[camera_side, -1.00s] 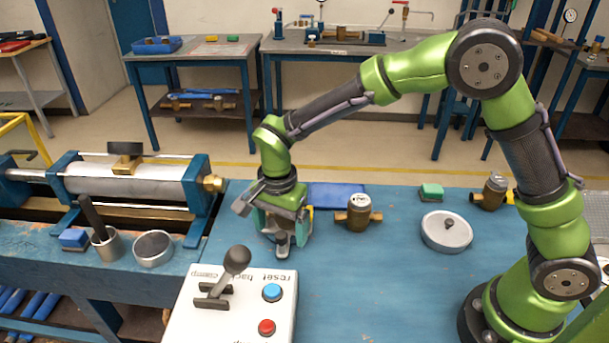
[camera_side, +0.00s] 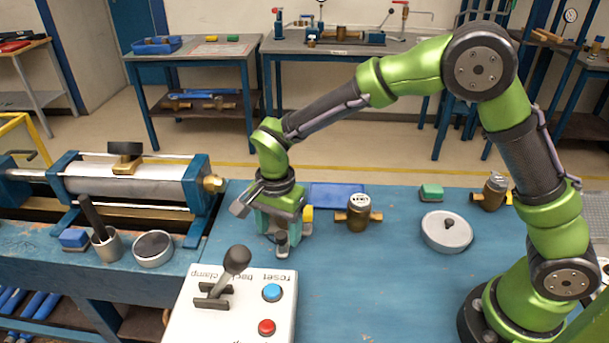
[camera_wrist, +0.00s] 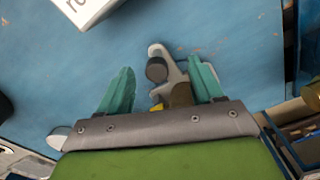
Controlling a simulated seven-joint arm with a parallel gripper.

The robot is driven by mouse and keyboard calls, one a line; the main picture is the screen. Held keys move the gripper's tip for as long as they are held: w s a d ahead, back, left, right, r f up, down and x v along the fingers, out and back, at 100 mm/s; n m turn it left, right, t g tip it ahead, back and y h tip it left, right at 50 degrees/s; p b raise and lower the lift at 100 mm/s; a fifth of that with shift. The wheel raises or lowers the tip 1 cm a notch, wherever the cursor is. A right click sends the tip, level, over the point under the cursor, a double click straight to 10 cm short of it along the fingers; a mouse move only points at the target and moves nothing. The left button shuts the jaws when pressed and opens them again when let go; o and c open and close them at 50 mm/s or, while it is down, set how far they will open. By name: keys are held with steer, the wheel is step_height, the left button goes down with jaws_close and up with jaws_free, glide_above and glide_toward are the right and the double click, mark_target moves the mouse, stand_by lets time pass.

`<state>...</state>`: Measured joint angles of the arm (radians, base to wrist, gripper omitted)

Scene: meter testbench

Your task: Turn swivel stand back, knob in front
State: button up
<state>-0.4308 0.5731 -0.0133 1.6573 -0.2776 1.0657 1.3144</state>
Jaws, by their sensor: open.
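A small grey stand (camera_wrist: 175,74) with spread feet and a round dark knob (camera_wrist: 156,69) shows between my fingers in the wrist view. The knob sits toward the fingertip side, beside a brown part. My gripper (camera_wrist: 161,68) is open, one teal finger on each side of the stand. I cannot tell whether either finger touches it. In the side view my gripper (camera_side: 283,228) points down low over the blue bench, and mostly hides the stand (camera_side: 283,250). A yellow part (camera_side: 308,213) shows just right of the fingers.
A control box (camera_side: 235,315) with lever and buttons stands close in front. A brass meter (camera_side: 358,214) is right of my gripper, with a blue mat (camera_side: 330,192) behind. A round grey lidded pot (camera_side: 447,240) and a green block (camera_side: 431,193) lie farther right. Bench between is clear.

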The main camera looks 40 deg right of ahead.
steer(key=shift+w+a, duration=0.8)
steer(key=shift+w, duration=0.45)
steer(key=shift+w+a, duration=0.2)
steer(key=shift+w, duration=0.4)
steer(key=shift+w+a, duration=0.2)
steer(key=shift+w, duration=1)
steer(key=o, duration=0.4)
steer(key=shift+o, duration=0.2)
steer(key=shift+r, duration=0.1)
